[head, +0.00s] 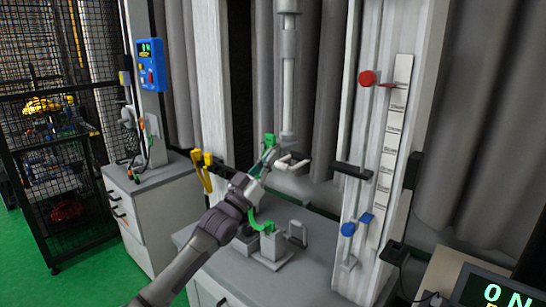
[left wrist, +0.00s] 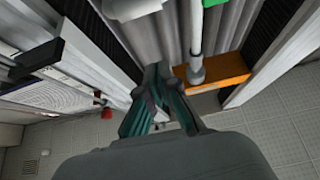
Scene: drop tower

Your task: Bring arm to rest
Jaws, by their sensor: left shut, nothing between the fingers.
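My left arm comes in from the lower left of the head view. My left gripper (head: 268,148) is raised in front of the drop tower, beside the grey vertical rod (head: 288,75). In the left wrist view my left gripper (left wrist: 161,72) shows dark green fingers drawn together with nothing between them. The rod also shows in the left wrist view (left wrist: 196,40), to the right of the fingers. I cannot tell whether the gripper touches the rod. My right gripper is in neither view.
Below the gripper, a fixture with a green curved part (head: 262,226) stands on the grey cabinet top (head: 318,262). A white post with a scale (head: 393,140), red knob (head: 367,78) and blue knob (head: 348,229) rises at right. Yellow handles (head: 203,168) hang at left.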

